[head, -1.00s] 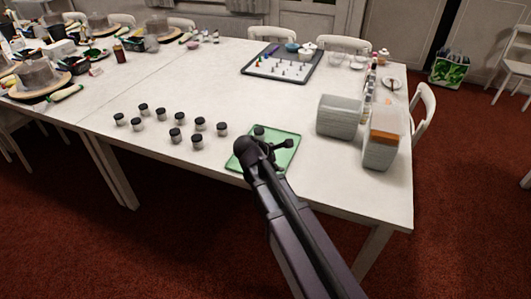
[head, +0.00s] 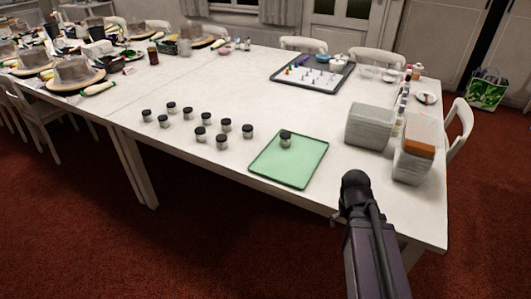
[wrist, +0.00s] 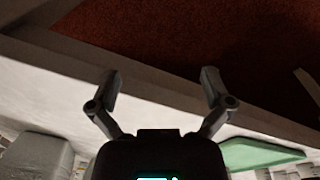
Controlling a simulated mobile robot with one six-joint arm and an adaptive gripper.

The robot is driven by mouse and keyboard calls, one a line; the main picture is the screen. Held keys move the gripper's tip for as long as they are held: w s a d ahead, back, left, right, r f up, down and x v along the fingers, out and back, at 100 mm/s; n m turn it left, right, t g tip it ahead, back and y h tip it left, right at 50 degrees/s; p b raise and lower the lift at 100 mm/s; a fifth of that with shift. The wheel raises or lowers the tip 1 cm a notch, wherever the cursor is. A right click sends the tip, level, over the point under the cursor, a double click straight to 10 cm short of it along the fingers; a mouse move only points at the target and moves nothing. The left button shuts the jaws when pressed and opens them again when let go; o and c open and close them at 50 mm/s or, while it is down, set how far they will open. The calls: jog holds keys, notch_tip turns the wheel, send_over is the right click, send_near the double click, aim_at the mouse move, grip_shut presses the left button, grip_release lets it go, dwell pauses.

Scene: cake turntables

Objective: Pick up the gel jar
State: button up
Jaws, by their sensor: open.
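Several small jars with dark lids (head: 200,134) stand upright on the white table, left of the green tray (head: 304,166). One more jar (head: 285,137) stands on the tray near its far edge. Labels are too small to read, so I cannot tell which is the gel jar. My gripper (wrist: 161,76) is open and empty in the wrist view, above the table's edge, with a corner of the green tray (wrist: 262,151) at lower right. In the head view, my arm's end is right of the tray, apart from all jars; its fingers are hidden.
Two grey containers (head: 370,125) stand at the right of the table, one with an orange item (head: 421,138) on top. A dark tray (head: 282,73) with small pieces lies at the back. The front-left tabletop is clear. Chairs surround the table.

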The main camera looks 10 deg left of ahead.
jog(key=shift+m+y, duration=0.3)
jog(key=shift+m, duration=0.4)
jog(key=f+b, duration=0.1)
jog(key=s+f, duration=0.1)
jog(key=s+f+b, duration=0.1)
jog(key=f, duration=0.1)
jog(key=shift+d+b, duration=0.2)
jog(key=shift+b, duration=0.15)
